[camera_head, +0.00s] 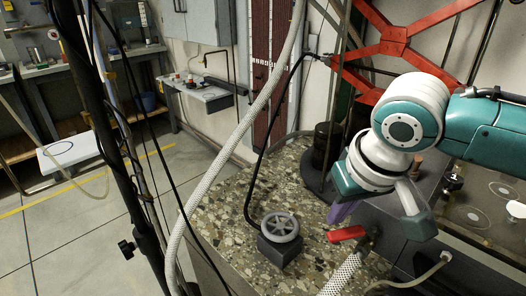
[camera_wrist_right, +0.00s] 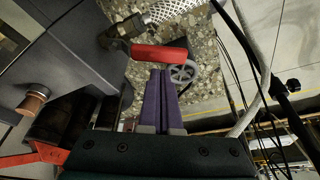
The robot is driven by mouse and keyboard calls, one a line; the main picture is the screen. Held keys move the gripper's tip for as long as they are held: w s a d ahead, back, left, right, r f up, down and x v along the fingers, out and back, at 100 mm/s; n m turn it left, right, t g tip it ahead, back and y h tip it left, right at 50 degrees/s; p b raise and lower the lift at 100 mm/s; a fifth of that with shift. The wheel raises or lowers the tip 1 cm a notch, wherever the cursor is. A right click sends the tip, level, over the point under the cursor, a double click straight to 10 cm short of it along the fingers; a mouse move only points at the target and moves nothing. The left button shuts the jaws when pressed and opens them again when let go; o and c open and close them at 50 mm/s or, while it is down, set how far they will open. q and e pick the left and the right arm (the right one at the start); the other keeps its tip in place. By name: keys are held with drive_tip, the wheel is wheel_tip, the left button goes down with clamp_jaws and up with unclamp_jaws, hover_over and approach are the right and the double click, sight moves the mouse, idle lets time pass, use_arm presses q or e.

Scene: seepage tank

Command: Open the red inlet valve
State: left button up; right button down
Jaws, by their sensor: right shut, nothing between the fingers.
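The red inlet valve's lever handle (camera_head: 346,233) lies near the front edge of the stone-patterned counter, close to where a braided white hose (camera_head: 343,275) joins its fitting. My right gripper (camera_head: 338,213) has purple fingers, shut and empty, pointing down just behind the red handle. In the right wrist view the red handle (camera_wrist_right: 160,53) lies across, just beyond the fingertips (camera_wrist_right: 160,74); I cannot tell whether they touch. The braided hose and metal fitting (camera_wrist_right: 128,27) show at the handle's left end. My left gripper is not in view.
A grey handwheel (camera_head: 280,226) on a dark block stands left of the handle; it also shows in the wrist view (camera_wrist_right: 184,73). A dark tank (camera_head: 470,245) is at right. A red frame (camera_head: 393,40) stands behind. Hoses and cables hang at left.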

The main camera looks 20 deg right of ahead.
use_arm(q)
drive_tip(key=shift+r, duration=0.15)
use_arm(e)
drive_tip(key=shift+s+a, duration=0.1)
drive_tip(key=shift+s, duration=0.25)
use_arm(q)
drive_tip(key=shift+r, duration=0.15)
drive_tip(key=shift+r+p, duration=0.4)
drive_tip(key=shift+p, duration=0.15)
use_arm(e)
drive_tip(key=shift+s+n, duration=0.2)
drive_tip(key=shift+n, duration=0.1)
